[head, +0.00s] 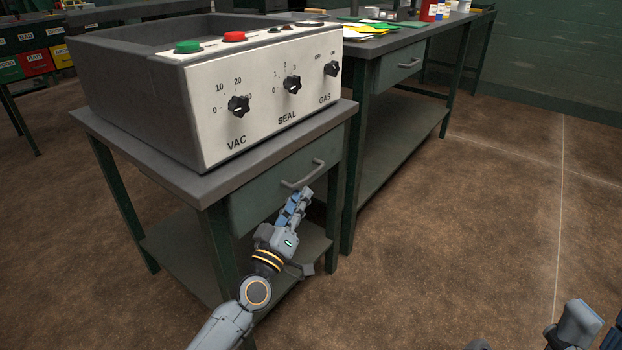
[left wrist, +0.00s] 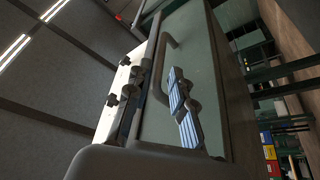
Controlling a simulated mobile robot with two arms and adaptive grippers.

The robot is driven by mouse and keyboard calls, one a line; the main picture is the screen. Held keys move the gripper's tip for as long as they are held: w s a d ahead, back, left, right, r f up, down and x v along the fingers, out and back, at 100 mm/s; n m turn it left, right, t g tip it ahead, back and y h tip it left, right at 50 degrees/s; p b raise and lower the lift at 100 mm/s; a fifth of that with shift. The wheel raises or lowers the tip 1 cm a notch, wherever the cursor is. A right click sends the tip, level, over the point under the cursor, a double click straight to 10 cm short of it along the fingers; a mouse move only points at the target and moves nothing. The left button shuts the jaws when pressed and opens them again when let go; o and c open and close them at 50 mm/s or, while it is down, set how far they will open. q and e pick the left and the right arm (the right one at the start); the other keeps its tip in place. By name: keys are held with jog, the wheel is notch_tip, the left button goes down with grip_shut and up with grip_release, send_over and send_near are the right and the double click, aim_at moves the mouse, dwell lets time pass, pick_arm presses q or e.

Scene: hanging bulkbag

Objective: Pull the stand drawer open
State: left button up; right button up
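The stand drawer (head: 270,196) has a green-grey front under the stand's grey top and looks shut. Its bar handle (head: 303,174) is on the front, and it also shows in the left wrist view (left wrist: 160,72). My left gripper (head: 303,192) is just below and in front of the handle, with its blue-padded fingertips close to the bar. In the left wrist view the blue pads (left wrist: 182,110) lie beside the bar. I cannot tell whether they touch it, or how wide the fingers are. My right gripper (head: 577,325) is cut off at the lower right.
A sealing machine (head: 262,96) with black knobs and red and green buttons sits on the stand. A workbench (head: 408,45) with its own drawer stands close on the right. The brown floor (head: 500,210) at the right is clear.

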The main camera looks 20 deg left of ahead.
aim_at(311, 173)
pick_arm(q)
jog(key=x, duration=0.7)
jog(key=shift+w+b, duration=0.1)
jog(key=shift+b, duration=0.3)
grip_shut()
